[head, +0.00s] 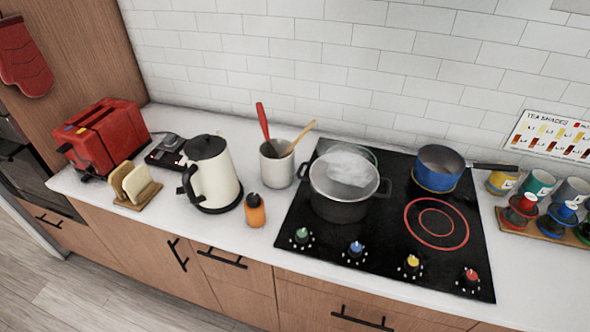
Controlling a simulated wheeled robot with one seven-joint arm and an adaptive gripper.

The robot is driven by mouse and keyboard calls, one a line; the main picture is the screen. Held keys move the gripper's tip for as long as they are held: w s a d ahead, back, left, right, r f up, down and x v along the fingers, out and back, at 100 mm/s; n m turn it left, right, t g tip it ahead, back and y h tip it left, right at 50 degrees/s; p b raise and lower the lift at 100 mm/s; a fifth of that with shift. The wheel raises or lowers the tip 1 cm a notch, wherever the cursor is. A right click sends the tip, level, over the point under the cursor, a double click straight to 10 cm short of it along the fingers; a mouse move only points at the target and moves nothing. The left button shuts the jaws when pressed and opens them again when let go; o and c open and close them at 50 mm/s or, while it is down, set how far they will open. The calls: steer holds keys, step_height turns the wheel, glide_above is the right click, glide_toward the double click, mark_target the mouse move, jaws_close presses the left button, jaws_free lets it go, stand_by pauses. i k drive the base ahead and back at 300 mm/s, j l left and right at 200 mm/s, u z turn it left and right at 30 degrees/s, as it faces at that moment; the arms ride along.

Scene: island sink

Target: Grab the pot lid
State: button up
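A dark grey pot (338,208) with two side handles stands on the left part of the black cooktop. Its top looks pale and whitish inside a metal rim. This may be a clear glass lid (346,168) or steam; I cannot tell which, and no lid knob shows clearly. A thin greenish arc shows just behind the pot's rim. No separate lid lies elsewhere in view. My gripper is not in view.
A blue pan (437,178) stands behind the red-ringed burner (436,223), its handle pointing right. Left of the cooktop (300,272) are a utensil crock (276,166), orange bottle (255,210), kettle (213,180), bread rack (140,187) and red toaster (105,135). Cups stand right.

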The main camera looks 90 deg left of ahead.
mark_target(331, 189)
steer(key=u, duration=2.8)
steer(key=i+j+z, duration=0.35)
steer(key=i+j, duration=0.35)
steer(key=i, duration=0.15)
